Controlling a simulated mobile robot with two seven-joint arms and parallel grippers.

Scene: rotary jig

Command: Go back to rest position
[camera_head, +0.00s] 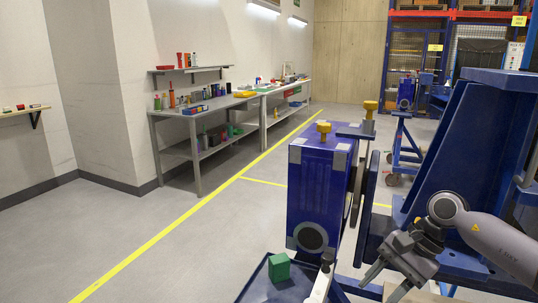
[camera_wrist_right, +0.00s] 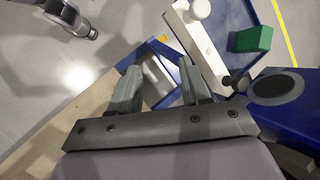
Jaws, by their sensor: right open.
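My right arm comes in from the right in the head view. Its gripper (camera_head: 385,283) points down, low in the picture, to the right of the blue box-shaped workpiece (camera_head: 320,190). In the right wrist view the two fingers (camera_wrist_right: 160,82) stand apart with nothing between them. A corner of the blue-edged tray (camera_wrist_right: 128,62) and a pale board lie beyond them. My left gripper does not show in the head view. A grey arm-like part at the wrist view's upper left cannot be identified for sure.
The blue jig frame (camera_head: 475,145) rises close behind my right arm. A green block (camera_head: 279,267) sits on the blue tray (camera_head: 257,281), beside a white bar (camera_wrist_right: 198,42) with knobs. Yellow knobs (camera_head: 323,127) top the workpiece. Open floor lies left, before workbenches (camera_head: 200,112).

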